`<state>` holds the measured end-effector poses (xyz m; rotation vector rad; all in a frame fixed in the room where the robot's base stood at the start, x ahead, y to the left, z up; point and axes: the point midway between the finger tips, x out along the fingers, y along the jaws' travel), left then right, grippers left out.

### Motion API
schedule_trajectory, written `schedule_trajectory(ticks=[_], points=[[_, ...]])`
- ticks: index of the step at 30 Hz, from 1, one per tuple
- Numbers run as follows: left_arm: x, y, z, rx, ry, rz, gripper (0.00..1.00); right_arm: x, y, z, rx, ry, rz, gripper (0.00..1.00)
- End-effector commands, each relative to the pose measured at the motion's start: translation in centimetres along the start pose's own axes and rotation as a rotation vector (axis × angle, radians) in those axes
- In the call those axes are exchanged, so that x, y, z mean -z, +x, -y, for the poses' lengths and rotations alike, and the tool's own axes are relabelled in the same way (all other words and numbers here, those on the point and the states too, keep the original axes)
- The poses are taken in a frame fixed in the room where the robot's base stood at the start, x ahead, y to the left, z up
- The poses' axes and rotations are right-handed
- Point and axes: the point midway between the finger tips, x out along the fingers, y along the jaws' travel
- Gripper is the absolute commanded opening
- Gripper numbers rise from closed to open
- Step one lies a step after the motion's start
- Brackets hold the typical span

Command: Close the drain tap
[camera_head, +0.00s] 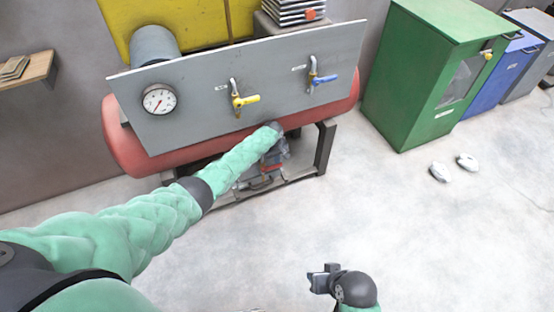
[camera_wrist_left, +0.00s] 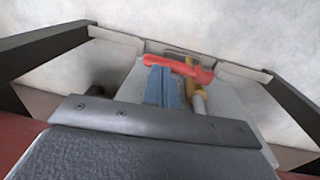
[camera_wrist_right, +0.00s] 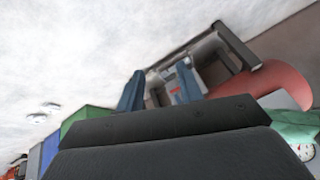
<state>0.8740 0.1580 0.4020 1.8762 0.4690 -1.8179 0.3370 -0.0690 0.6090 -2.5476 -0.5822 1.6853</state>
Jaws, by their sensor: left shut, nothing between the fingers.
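In the left wrist view a red lever (camera_wrist_left: 180,67) lies across, just beyond the tips of my left gripper (camera_wrist_left: 160,75), with a yellow part (camera_wrist_left: 195,92) beside them. The left fingers are shut with nothing between them; whether they touch the lever I cannot tell. In the head view my left gripper (camera_head: 272,160) reaches below the grey panel (camera_head: 200,92), its fingertips hard to make out. The panel bears a yellow-handled tap (camera_head: 243,100) and a blue-handled tap (camera_head: 322,79); their labels are too small to read. My right gripper (camera_head: 320,279) is open and empty above the floor.
A red tank (camera_head: 125,150) on a dark frame (camera_head: 325,147) stands behind and below the panel, which carries a gauge (camera_head: 159,99). A green cabinet (camera_head: 415,75) stands right, with two white things (camera_head: 440,172) on the floor before it. The front floor is clear.

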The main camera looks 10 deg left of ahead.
Motion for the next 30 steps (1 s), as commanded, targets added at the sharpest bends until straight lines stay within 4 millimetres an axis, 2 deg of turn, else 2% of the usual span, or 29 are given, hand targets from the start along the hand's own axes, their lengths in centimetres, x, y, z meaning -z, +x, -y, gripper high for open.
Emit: schedule_trajectory(ticks=[5,11,24,30], points=[[0.0,0.0,0.0,0.0,0.0,0.0,0.0,-0.1,-0.4,-0.3,-0.008,0.002,0.012,0.36],[0.0,0.0,0.0,0.0,-0.001,0.0,0.0,-0.5,-2.1,-1.7,-0.044,0.009,0.065,0.36],[0.1,-6.2,0.0,-0.001,0.0,-0.001,0.0,-0.6,-3.0,-2.0,-0.056,0.013,0.086,0.36],[0.0,-7.5,0.0,-0.001,0.001,0.0,0.0,-0.6,-3.1,-2.1,-0.057,0.013,0.088,0.36]])
